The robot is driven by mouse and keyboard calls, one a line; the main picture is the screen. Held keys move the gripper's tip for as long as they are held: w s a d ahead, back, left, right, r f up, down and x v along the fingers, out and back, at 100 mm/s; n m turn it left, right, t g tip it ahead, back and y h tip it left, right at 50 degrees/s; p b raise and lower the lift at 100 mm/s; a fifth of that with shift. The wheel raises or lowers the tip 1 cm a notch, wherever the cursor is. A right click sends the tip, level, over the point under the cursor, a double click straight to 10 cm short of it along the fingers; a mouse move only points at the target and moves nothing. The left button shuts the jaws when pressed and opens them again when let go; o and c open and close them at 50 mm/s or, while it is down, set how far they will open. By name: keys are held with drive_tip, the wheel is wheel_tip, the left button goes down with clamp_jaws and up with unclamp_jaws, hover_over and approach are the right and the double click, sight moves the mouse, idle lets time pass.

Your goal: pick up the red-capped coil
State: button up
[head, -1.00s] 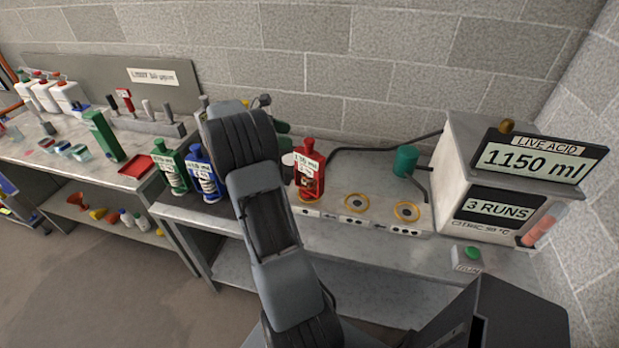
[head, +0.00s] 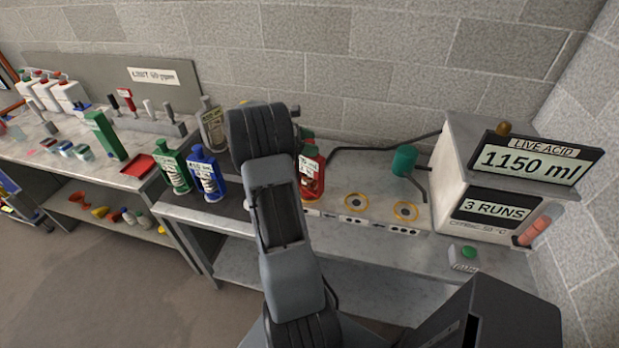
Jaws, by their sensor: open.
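Similar green (head: 174,170), blue (head: 207,175) and grey (head: 212,130) units stand left of my arm. The grey one is farther back. My arm rises through the middle of the head view. My gripper is hidden behind the arm's upper links, so its distance from the red unit does not show.
Two yellow rings (head: 356,202) (head: 405,211) lie on the bench right of the red unit. A green cylinder (head: 404,160) with a hose stands behind them. A white box with displays (head: 457,178) stands at the right. A red tray (head: 139,166) lies on the left bench.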

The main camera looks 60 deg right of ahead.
clamp_jaws()
idle(0.5)
drive_tip(key=shift+r, duration=0.1)
